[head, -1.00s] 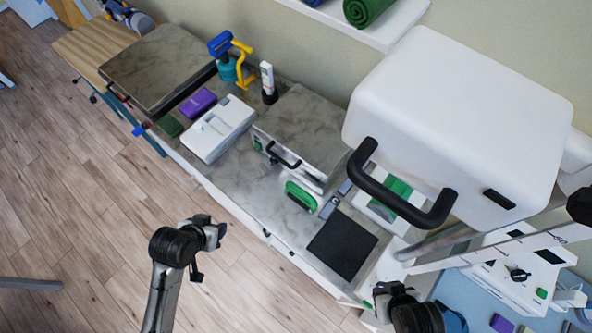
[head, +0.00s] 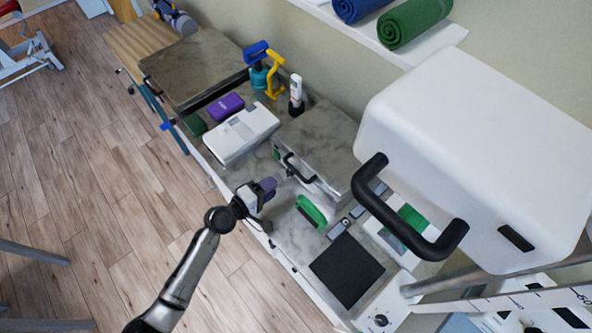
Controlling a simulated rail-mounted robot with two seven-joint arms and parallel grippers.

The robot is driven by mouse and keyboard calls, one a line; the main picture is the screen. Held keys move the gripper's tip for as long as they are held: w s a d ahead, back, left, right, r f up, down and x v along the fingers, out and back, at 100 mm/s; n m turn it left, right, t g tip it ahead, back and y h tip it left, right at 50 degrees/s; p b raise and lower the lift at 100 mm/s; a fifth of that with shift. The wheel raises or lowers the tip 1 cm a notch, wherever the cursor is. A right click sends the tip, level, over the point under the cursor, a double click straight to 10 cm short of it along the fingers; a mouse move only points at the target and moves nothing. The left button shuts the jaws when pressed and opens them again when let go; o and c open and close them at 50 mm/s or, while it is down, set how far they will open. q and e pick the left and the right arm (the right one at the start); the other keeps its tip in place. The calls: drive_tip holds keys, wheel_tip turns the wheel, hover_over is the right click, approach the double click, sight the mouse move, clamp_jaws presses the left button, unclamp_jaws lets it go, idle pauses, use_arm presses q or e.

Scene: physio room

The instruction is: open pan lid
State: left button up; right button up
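No thing in the head view is plainly marked as a pan. A grey stone-patterned box (head: 318,138) with a pale front stands mid-counter, with a black bar handle (head: 298,168) on its front. A large white rounded cover (head: 470,150) with a thick black handle (head: 400,218) looms at the right. My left gripper (head: 266,188) is over the counter's front edge, left of and below the box's handle, and appears apart from it. I cannot make out its finger gap. My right gripper is not in view.
A white case (head: 240,134), a purple block (head: 225,106) and a green-framed item (head: 311,211) lie on the counter. A black square pad (head: 347,269) lies nearer the right. Rolled green (head: 414,22) and blue towels sit on the shelf.

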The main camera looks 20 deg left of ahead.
sight(296, 170)
use_arm(q)
drive_tip(key=x, duration=1)
drive_tip(key=shift+w+d, duration=0.2)
drive_tip(key=shift+w, duration=0.05)
drive_tip(key=shift+c, duration=0.4)
clamp_jaws()
